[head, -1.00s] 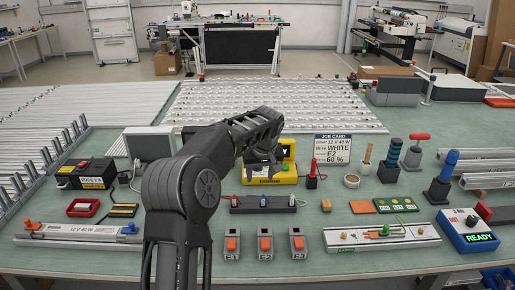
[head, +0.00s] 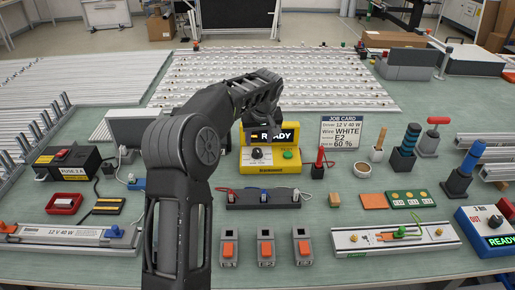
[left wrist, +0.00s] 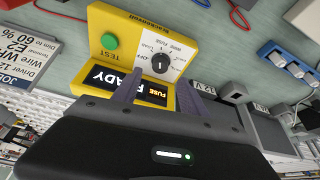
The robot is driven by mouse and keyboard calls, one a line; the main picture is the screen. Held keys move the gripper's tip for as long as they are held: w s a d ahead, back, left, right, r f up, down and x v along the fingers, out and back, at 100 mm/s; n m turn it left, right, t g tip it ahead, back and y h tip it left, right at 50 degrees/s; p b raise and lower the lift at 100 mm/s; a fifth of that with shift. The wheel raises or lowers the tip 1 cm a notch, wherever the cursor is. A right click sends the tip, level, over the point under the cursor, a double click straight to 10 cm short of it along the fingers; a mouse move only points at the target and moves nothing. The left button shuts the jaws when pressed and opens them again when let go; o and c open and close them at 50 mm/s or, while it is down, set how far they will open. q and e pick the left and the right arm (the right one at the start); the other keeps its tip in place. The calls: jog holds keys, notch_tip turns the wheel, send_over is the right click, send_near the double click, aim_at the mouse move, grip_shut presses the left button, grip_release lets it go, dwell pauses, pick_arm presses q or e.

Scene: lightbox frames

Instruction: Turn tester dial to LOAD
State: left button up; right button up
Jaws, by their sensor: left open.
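The yellow tester (head: 271,167) stands upright at the middle of the bench. Its front has a black dial (head: 257,153), a green button (head: 288,154) and a lit READY display. In the left wrist view the tester (left wrist: 186,25) appears upside down, with the dial (left wrist: 160,63) on a white labelled plate and an orange FUSE word on the display. My left gripper (head: 262,115) is at the tester's top. Its open fingers (left wrist: 158,92) show near the display, apart from the dial, with nothing between them.
A job card (head: 340,132) stands to the right of the tester. A dark block with red, blue and white leads (head: 263,199) lies in front, with several grey orange-topped clips nearer. A fuse box (head: 66,160) is at left.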

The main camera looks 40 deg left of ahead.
aim_at(257, 150)
pick_arm(q)
jog(key=p+x, duration=0.1)
jog(key=x, duration=0.6)
grip_shut()
dwell(0.5)
